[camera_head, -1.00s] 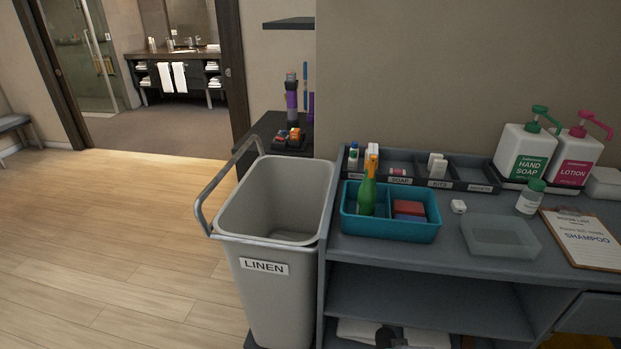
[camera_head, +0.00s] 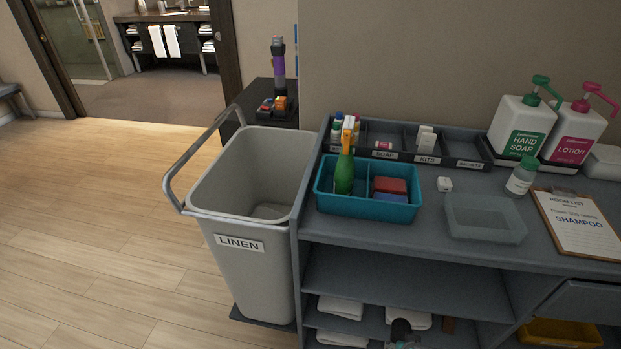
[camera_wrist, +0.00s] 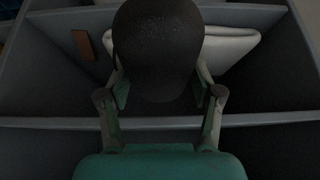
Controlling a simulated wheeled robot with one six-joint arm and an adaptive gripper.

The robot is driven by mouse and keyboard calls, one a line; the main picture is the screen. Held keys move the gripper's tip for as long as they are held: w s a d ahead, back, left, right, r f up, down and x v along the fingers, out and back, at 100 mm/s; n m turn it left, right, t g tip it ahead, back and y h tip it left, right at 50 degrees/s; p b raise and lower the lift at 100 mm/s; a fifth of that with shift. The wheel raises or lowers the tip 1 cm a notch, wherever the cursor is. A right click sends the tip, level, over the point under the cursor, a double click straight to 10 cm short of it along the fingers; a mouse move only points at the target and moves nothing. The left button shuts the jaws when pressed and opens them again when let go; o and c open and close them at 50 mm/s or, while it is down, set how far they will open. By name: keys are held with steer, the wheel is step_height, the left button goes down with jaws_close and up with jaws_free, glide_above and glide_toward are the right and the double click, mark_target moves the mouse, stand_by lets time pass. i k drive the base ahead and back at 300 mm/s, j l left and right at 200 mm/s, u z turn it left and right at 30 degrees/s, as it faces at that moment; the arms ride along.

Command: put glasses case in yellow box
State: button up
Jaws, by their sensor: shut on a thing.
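My gripper (camera_wrist: 160,88) is shut on a dark, rounded thing, seemingly the glasses case (camera_wrist: 158,40), in the wrist view. The case hides much of what lies beyond it, and its full shape cannot be told. In the head view, a small dark shape by the cart's lower shelf, seemingly the case (camera_head: 400,327), shows at the bottom edge, mostly cut off. The yellow box (camera_head: 562,334) is at the bottom right of the head view, low in the cart under the right part of the top. Only part of it shows.
White folded towels (camera_head: 340,307) and a brown thing (camera_head: 449,326) lie on the cart's lower shelf. A shelf edge (camera_wrist: 60,122) crosses the wrist view. The linen bin (camera_head: 255,270) stands at the left. A teal caddy (camera_head: 365,206) and clipboard (camera_head: 580,222) are on top.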

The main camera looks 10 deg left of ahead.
mark_target(545, 322)
steer(key=i+z, duration=0.1)
steer(key=z, duration=0.4)
steer(key=j+z, duration=0.2)
steer(key=z, duration=0.25)
steer(key=i+j+z, duration=0.15)
steer(key=z, duration=0.35)
steer(key=j+z, duration=0.15)
steer(key=z, duration=0.3)
steer(key=j+z, duration=0.15)
steer(key=z, duration=0.35)
steer(key=j+z, duration=0.2)
steer(key=z, duration=0.25)
steer(key=j+z, duration=0.15)
steer(key=z, duration=0.35)
